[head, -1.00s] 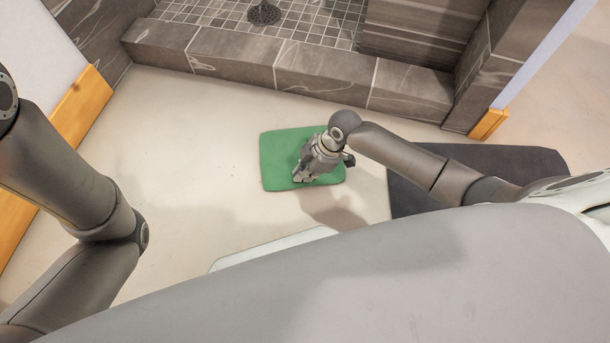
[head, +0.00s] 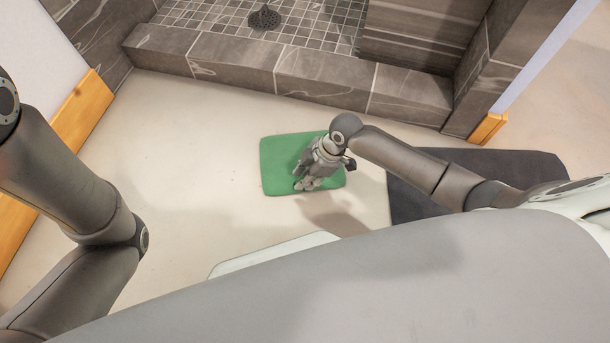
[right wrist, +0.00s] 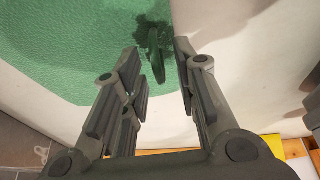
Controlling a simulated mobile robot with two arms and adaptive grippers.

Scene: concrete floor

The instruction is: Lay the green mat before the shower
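The green mat (head: 277,165) lies flat on the floor in front of the shower's tiled sill (head: 325,75), with a strip of bare floor between them. In the head view my right gripper (head: 308,184) is over the mat's right half, pointing down. The mat (right wrist: 75,50) fills the upper left there. I see nothing held. My left arm shows at the left, but its gripper is out of view.
A dark grey mat (head: 430,205) lies to the right, under my right arm. A pale flat thing (head: 270,255) shows partly behind my body. The shower floor (head: 300,25) has small tiles and a drain (head: 264,18). Free floor lies left of the green mat.

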